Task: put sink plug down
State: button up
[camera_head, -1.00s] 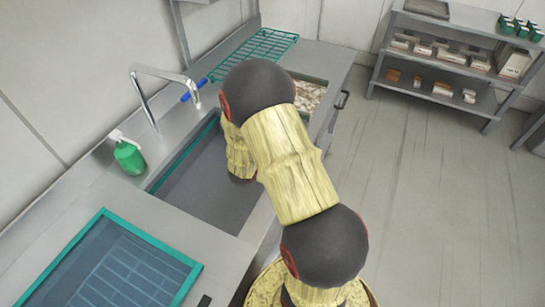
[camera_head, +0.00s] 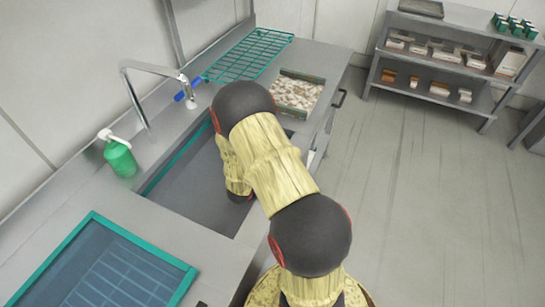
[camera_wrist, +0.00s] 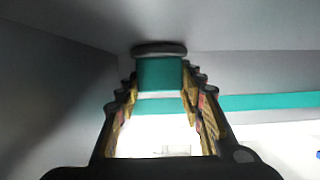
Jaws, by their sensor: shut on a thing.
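The sink plug (camera_wrist: 160,73) shows in the wrist view as a teal block with a dark, wider rim at its end. My gripper (camera_wrist: 160,88) is shut on it, with one finger on each side. In the head view my arm hides both the gripper and the plug. There the arm reaches over the right end of the grey sink basin (camera_head: 200,195), which has a teal stripe along its far edge. The wrist view shows plain grey surfaces around the plug; I cannot tell whether it touches any of them.
A tap (camera_head: 140,95) and a green soap bottle (camera_head: 120,157) stand behind the sink. A teal-rimmed tray (camera_head: 115,228) lies at the front left. A teal wire rack (camera_head: 248,55) and a tray of pale pieces (camera_head: 297,93) lie beyond the arm.

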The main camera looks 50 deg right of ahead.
jog(key=o, duration=1.2)
jog(key=shift+f, duration=0.1)
jog(key=shift+c, duration=0.2)
